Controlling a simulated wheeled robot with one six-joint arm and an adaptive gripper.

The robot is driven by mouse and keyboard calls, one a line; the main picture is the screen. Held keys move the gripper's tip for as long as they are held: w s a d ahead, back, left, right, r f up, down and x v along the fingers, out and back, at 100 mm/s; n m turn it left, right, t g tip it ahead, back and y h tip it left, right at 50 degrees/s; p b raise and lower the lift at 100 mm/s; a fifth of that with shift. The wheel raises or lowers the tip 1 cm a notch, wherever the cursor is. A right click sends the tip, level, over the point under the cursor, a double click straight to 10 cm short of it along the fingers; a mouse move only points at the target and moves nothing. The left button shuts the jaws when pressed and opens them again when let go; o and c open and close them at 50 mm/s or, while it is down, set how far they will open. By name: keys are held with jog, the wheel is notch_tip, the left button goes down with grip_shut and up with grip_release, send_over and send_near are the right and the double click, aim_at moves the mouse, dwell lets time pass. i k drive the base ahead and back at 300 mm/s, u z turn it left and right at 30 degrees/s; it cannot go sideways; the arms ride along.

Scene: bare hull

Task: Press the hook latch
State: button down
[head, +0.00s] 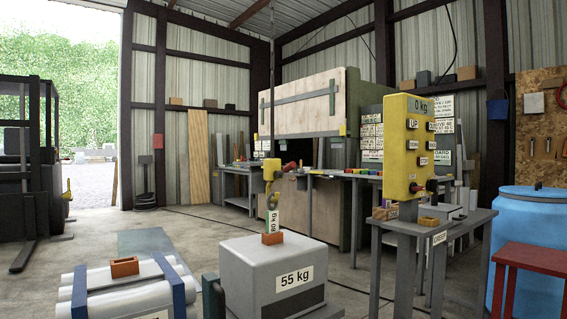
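A yellow hoist hook block (271,170) hangs from a thin dark line in the middle of the head view. A red knob (290,166) sticks out on its right side; I cannot tell whether this is the latch. The hook (271,200) curves below the block, and a white tag marked 80 kg (273,222) shows under it. Below the tag, an orange lifting eye (272,239) sits on a grey block labelled 55 kg (262,271). I cannot tell whether hook and eye touch. My gripper is not in view.
White cylinders with blue straps (125,290) lie at the front left. A red stool (535,258) and blue barrel (527,235) stand far right. Open floor lies behind left.

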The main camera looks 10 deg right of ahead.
aim_at(278, 175)
jog(key=u, duration=0.8)
jog(key=i, duration=1.3)
jog(key=z, duration=0.45)
